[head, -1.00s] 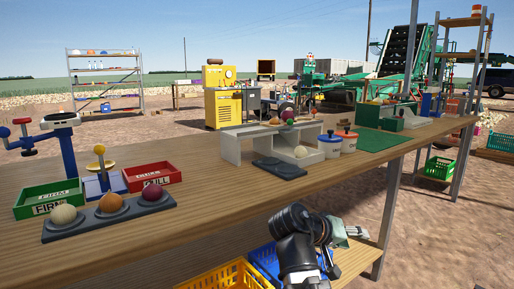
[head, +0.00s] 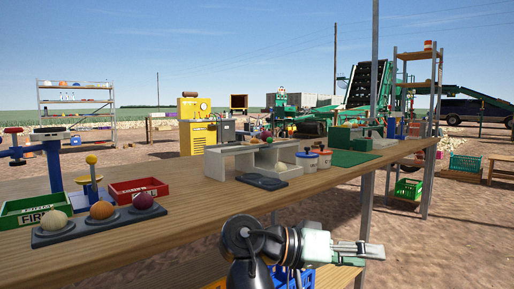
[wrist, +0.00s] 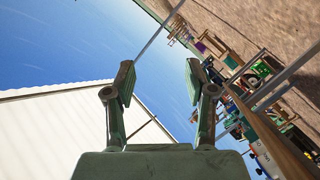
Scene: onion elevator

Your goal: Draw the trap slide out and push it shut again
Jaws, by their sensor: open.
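I cannot make out the trap slide for certain in either view. The green elevator (head: 368,88) with its dark sloping belt stands beyond the bench, in the head view's upper right. A green box (head: 346,139) sits on the far part of the bench, behind a green mat (head: 343,158). My gripper (head: 372,250) is in front of the bench's near edge, pointing right, well apart from these things. In the wrist view my gripper (wrist: 158,84) is open, with nothing between its fingers.
The wooden bench (head: 200,215) fills the foreground, with a ball tray (head: 70,236), red bin (head: 138,191), grey stand (head: 228,163) and lidded pots (head: 307,163) on it. A metal post (head: 370,200) rises right of my arm.

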